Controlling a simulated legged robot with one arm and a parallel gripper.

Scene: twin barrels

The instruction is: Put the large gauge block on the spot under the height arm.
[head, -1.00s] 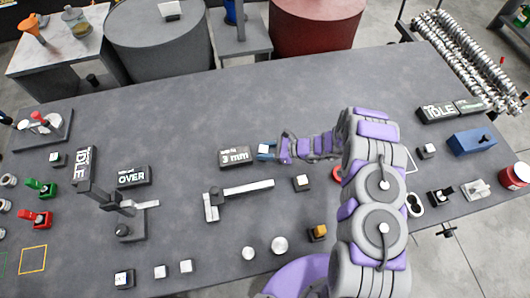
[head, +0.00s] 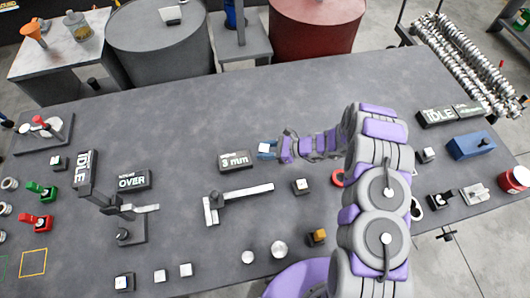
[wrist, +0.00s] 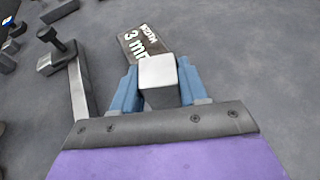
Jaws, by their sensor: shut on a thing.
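My gripper (head: 266,150) is shut on a pale silver block (head: 263,147), which shows between the blue fingers in the wrist view (wrist: 158,78). The block is held over the grey table, just right of a dark display (head: 235,160) reading 3 mm. A long-armed gauge (head: 245,191) lies nearer to me than the display; part of it shows at the left in the wrist view (wrist: 78,85). Another armed stand (head: 130,220) is further left, near a display (head: 133,180) reading OVER. The label above 3 mm is too small to read surely, and no marked spot shows clearly under either arm.
A small block on a dark base (head: 301,186) and two pale discs (head: 279,248) stand nearer to me. Several small blocks (head: 160,275) line the front left. The table's far middle (head: 230,105) is clear. My arm covers part of the right side.

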